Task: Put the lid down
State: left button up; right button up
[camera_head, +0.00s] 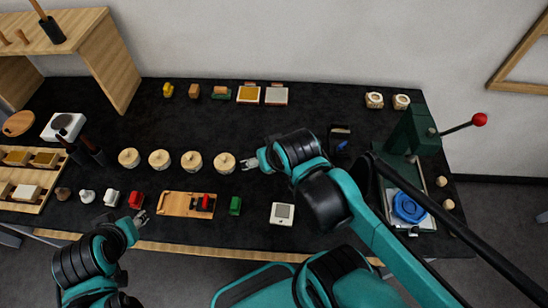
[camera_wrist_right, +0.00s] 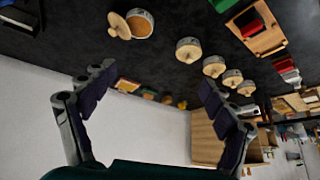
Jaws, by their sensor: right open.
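A round wooden lid with a small knob (camera_wrist_right: 118,26) is beside an open jar of brown contents (camera_wrist_right: 142,22) in the right wrist view. The lid overlaps the jar's rim in the picture; I cannot tell if they touch. My right arm hides both in the head view. Several jars with lids on stand in a row, the nearest to my right gripper being this lidded jar (camera_head: 224,162), also in the wrist view (camera_wrist_right: 188,52). My right gripper (camera_head: 250,163) is open and empty just right of it; its fingers show spread (camera_wrist_right: 152,84).
A wooden board (camera_head: 175,203) with a red and black piece lies in front of the jars. A green press (camera_head: 412,130) stands at right.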

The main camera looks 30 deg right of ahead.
jog(key=w+d+f+m+g+p, duration=0.1)
jog(key=w+d+f+m+g, duration=0.1)
jog(key=m, duration=0.3)
jog(key=w+d+f+m+g+p, duration=0.2)
jog(key=w+d+f+m, duration=0.2)
jog(key=w+f+m, duration=0.1)
jog(key=w+d+f+m+g+p, duration=0.2)
jog(key=w+d+f+m, duration=0.1)
jog(key=m, duration=0.1)
jog(key=shift+w+d+f+m, duration=0.15)
jog(key=shift+w+m, duration=0.1)
jog(key=shift+m, duration=0.15)
jog(key=shift+d+f+g, duration=0.1)
jog(key=shift+f+g, duration=0.2)
jog(key=f, duration=0.2)
jog(key=f+b, duration=0.1)
jog(key=f, duration=0.2)
jog(key=f+b, duration=0.1)
jog(key=f, duration=0.1)
jog(key=shift+s+d+f, duration=0.2)
jog(key=shift+d+f, duration=0.05)
jog(key=shift+f, duration=0.05)
jog(key=c, duration=1.1)
jog(key=shift+c, duration=0.2)
jog(key=shift+r, duration=0.1)
